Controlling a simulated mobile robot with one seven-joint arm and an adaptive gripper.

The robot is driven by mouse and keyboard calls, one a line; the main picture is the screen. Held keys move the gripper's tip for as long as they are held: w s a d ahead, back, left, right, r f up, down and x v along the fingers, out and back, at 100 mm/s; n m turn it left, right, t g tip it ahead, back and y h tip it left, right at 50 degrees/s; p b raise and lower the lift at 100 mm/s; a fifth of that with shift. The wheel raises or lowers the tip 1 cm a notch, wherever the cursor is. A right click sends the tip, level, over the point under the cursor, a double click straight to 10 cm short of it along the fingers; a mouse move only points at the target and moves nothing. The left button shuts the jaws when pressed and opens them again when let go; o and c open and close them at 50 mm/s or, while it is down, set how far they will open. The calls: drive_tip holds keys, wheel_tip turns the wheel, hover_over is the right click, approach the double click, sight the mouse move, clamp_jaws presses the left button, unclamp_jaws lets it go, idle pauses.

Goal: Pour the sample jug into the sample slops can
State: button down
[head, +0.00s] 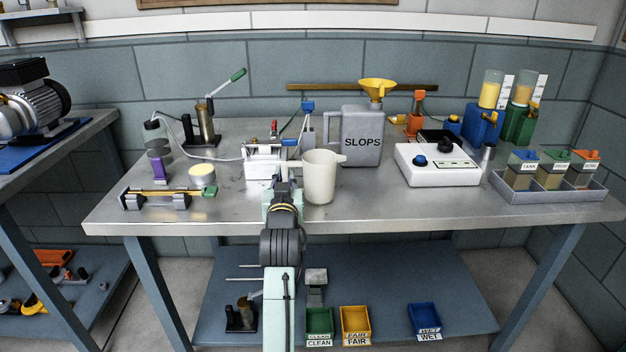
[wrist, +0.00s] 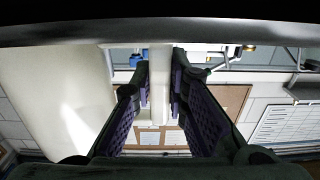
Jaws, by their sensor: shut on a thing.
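The cream sample jug (head: 321,180) is upright over the front middle of the bench, its spout pointing right. I cannot tell whether its base touches the bench top. My gripper (head: 287,182) is at the jug's left side, shut on its handle. In the wrist view the pale handle runs between the fingers (wrist: 160,90), and the jug's body (wrist: 55,90) fills the left side. The grey slops can (head: 361,145), labelled SLOPS, stands behind and right of the jug. A yellow funnel (head: 378,88) sits in its top.
The bench top (head: 400,205) is clear at the front right. A white instrument (head: 437,163) stands right of the can. A white valve block (head: 264,163) is close behind my gripper. A cream-topped jar (head: 202,178) and a purple-based cylinder (head: 160,168) are at left.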

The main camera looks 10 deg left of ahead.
sight(284, 168)
drive_tip(key=shift+r+p, duration=1.25)
drive_tip(key=shift+r, duration=0.5)
